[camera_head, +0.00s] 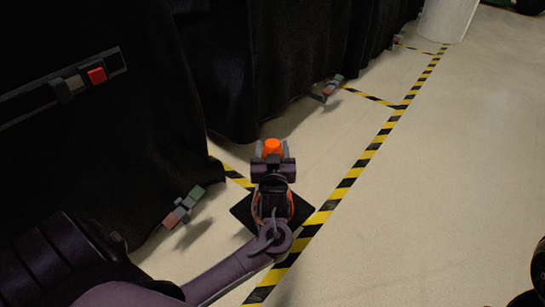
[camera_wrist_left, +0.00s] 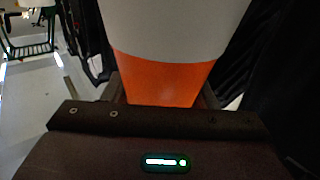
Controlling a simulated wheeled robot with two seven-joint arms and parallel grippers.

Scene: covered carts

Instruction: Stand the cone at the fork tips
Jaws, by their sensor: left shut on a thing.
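The orange cone (camera_head: 272,146) shows its tip above my left gripper (camera_head: 272,160) in the head view, with its dark square base (camera_head: 300,212) below. In the left wrist view the cone (camera_wrist_left: 165,82) fills the upper middle, orange with a broad white band, between the fingers. My left gripper is shut on the cone near its top. The cone looks about upright; whether its base touches the floor I cannot tell. My gripper and wrist hide much of it. I cannot make out any fork tips. My right gripper is not in view.
Black-covered carts (camera_head: 105,140) stand along the left, with red and green pedals (camera_head: 183,206) sticking out at floor level. Yellow-black tape (camera_head: 372,148) runs along the floor beside the cone. A white cylinder (camera_head: 448,20) stands far back.

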